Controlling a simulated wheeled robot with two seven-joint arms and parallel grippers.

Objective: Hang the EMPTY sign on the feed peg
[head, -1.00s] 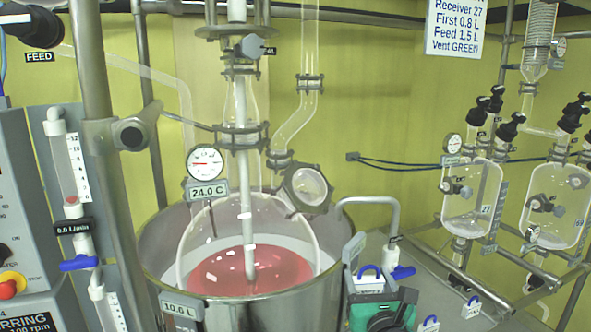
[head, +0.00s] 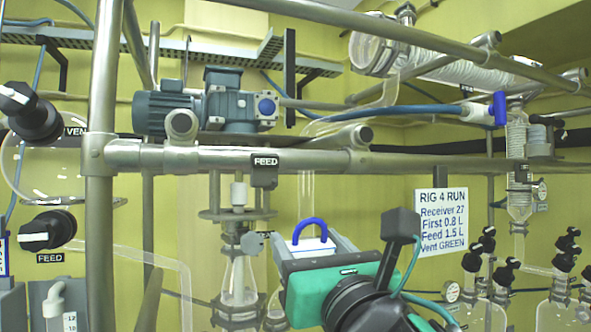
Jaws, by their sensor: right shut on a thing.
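My right gripper (head: 316,241) is raised at the lower middle, its green body and black wrist towards me. It is shut on a sign with a blue hook (head: 309,224), which stands up above the fingers. Only a white strip of the sign's plate shows, and its lettering is hidden. A black FEED label (head: 265,162) sits on the horizontal steel rail, above and left of the hook. The hook is apart from it. A peg at this label is hard to make out. My left gripper is not in view.
The steel rail (head: 230,158) crosses in front of a blue-grey motor (head: 236,100). Glassware (head: 238,285) stands behind and left of my gripper. A black valve knob (head: 48,231) also bears a FEED label. A run sheet (head: 447,233) hangs at right.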

